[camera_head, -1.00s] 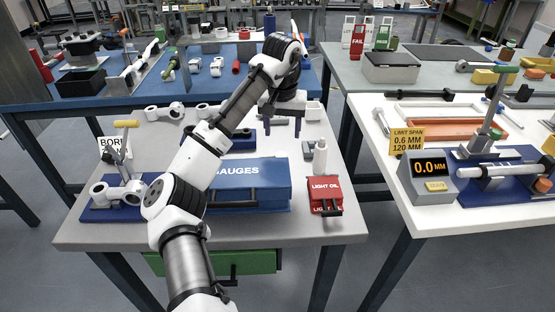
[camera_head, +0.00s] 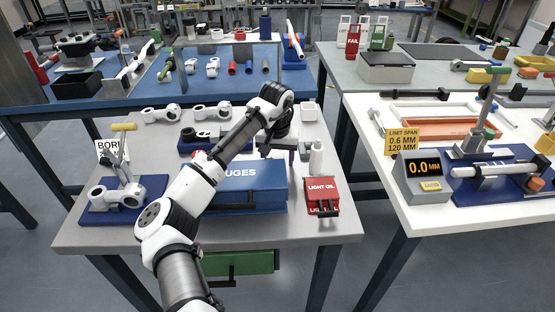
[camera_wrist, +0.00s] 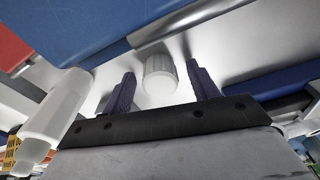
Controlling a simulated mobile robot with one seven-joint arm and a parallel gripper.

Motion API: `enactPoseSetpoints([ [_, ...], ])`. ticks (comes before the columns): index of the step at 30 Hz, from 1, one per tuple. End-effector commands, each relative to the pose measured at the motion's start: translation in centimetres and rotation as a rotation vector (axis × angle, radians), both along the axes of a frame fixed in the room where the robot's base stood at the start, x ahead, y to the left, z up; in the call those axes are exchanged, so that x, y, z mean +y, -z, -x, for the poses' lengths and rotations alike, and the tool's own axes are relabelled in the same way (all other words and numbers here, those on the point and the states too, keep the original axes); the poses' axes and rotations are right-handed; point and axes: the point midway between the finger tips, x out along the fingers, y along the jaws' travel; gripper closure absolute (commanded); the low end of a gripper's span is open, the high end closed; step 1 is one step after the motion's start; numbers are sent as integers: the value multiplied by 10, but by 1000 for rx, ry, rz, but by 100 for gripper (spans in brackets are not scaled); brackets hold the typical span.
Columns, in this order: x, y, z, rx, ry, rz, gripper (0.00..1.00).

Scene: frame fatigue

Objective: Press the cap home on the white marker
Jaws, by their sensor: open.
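A white bottle-shaped piece (camera_head: 316,160), which looks like the marker, stands upright behind the red box. In the wrist view it shows at the left (camera_wrist: 58,112), with a stepped, narrower end towards the camera. A short white ribbed cylinder (camera_wrist: 160,78), which looks like the cap, is between and beyond my fingertips in the wrist view. I cannot tell whether it touches a finger. My gripper (camera_head: 286,152) is open, its two dark fingers either side of that cylinder in the wrist view (camera_wrist: 160,82). The cylinder is hidden in the head view.
A blue gauges case (camera_head: 245,188) lies left of the red light oil box (camera_head: 321,192), both close to my gripper. A small white open container (camera_head: 309,111) stands behind. White rods with ring ends (camera_head: 162,113) lie further back. The grey table's front right is clear.

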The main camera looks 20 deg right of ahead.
Motion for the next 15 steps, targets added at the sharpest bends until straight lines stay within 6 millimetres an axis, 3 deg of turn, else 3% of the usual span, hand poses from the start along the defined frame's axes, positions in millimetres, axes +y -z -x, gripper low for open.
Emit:
enactPoseSetpoints([
  [2, 0, 0, 0, 0, 0, 0, 43],
  [12, 0, 0, 0, 0, 0, 0, 88],
  [15, 0, 0, 0, 0, 0, 0, 88],
])
